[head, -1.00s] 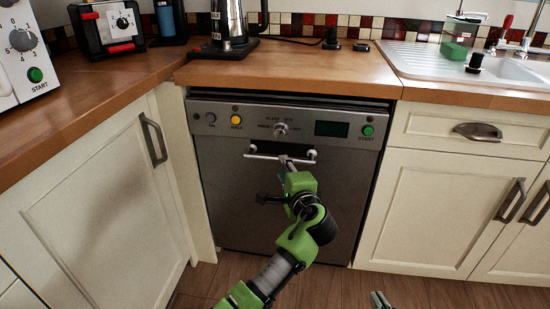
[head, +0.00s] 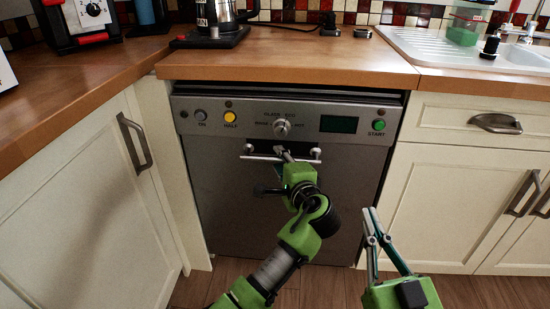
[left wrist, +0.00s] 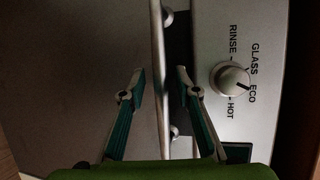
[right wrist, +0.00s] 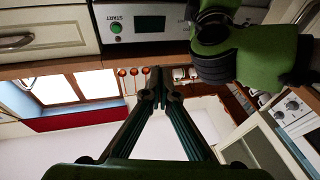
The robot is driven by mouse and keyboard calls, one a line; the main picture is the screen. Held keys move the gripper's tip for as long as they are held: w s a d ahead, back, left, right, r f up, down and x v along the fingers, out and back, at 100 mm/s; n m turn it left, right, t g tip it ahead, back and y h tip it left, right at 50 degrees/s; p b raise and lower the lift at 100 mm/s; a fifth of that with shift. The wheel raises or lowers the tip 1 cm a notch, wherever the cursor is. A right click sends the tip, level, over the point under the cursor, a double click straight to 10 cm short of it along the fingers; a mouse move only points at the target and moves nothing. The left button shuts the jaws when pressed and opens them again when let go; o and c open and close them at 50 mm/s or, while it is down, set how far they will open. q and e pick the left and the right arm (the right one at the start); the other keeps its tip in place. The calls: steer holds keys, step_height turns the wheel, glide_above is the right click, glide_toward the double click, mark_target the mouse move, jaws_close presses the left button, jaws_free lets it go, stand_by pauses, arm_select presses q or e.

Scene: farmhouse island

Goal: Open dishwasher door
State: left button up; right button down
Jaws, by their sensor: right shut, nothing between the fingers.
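The dishwasher (head: 350,180) has a steel front, a control panel on top and a bar handle (head: 310,154) below the panel. The door looks upright. My left gripper (head: 284,155) is at the handle. In the left wrist view, the open fingers of my left gripper (left wrist: 160,88) lie on either side of the handle bar (left wrist: 158,60), with gaps visible between fingers and bar. Part of the handle is hidden by my left gripper in the head view. My right gripper (head: 371,217) is shut and empty, right of the dishwasher's lower front, and its fingers show in the right wrist view (right wrist: 157,85).
A wooden countertop (head: 290,65) runs above the dishwasher, with a kettle (head: 215,22) on it. Cream cabinets stand at left (head: 80,210) and right (head: 440,200). A sink (head: 430,45) is at the right. Wood floor (head: 330,285) shows in front of the dishwasher.

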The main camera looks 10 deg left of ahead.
arm_select(q)
steer(key=shift+w, duration=0.15)
jaws_close()
steer(key=shift+f, duration=0.1)
